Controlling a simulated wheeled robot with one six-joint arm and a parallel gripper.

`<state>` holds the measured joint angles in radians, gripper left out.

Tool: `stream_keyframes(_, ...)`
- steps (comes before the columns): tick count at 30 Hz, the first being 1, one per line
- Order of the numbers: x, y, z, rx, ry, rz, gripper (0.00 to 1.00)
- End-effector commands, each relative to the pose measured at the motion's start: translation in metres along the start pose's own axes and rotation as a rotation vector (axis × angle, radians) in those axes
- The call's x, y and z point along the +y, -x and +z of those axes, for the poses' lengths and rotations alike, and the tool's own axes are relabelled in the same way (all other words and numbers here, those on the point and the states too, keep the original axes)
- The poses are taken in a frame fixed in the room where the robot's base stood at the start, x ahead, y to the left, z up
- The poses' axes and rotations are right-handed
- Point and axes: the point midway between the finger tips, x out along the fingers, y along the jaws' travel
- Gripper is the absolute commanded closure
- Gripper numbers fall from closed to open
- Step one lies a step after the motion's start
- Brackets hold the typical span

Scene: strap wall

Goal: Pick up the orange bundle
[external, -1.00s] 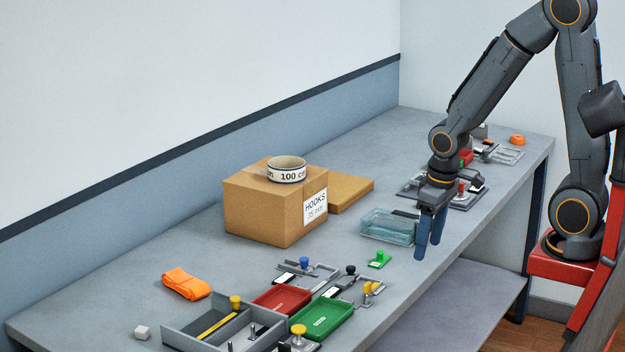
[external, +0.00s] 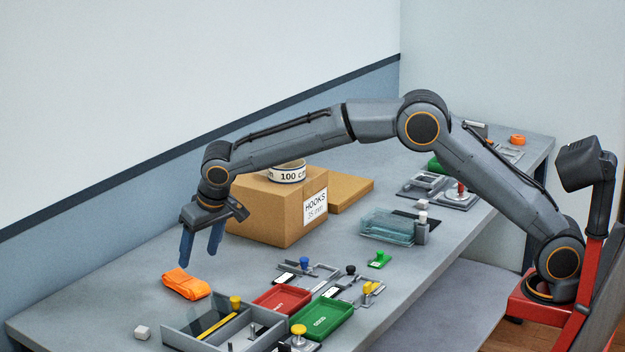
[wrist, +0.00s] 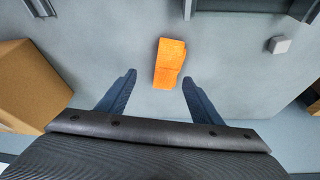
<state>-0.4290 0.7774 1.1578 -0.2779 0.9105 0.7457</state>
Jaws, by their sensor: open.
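The orange bundle (external: 186,283), a folded strap, lies flat on the grey bench near its back left part. It also shows in the wrist view (wrist: 169,63), ahead of the fingertips and roughly between their lines. My gripper (external: 201,258) is open and empty, with its blue fingers pointing down above and just behind the bundle in the external view. The gripper (wrist: 159,82) shows in the wrist view with both fingers spread wider than the bundle. The fingers look apart from it.
A cardboard hooks box (external: 262,212) with a tape roll (external: 287,171) on top stands right of my gripper. A grey divided tray (external: 190,337), a red tray (external: 281,299) and a green tray (external: 326,318) lie in front. A small white block (external: 142,332) sits left of the divided tray.

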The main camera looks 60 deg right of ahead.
Motion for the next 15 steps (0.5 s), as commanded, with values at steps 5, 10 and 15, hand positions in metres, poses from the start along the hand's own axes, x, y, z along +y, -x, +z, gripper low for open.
stream_keyframes(5,-0.013,-0.008,-0.004,0.011,-0.011,0.000,0.41)
stream_keyframes(10,-0.013,-0.025,-0.004,0.011,-0.012,0.000,0.41)
stream_keyframes(15,-0.015,-0.042,-0.001,0.009,-0.011,0.000,0.41)
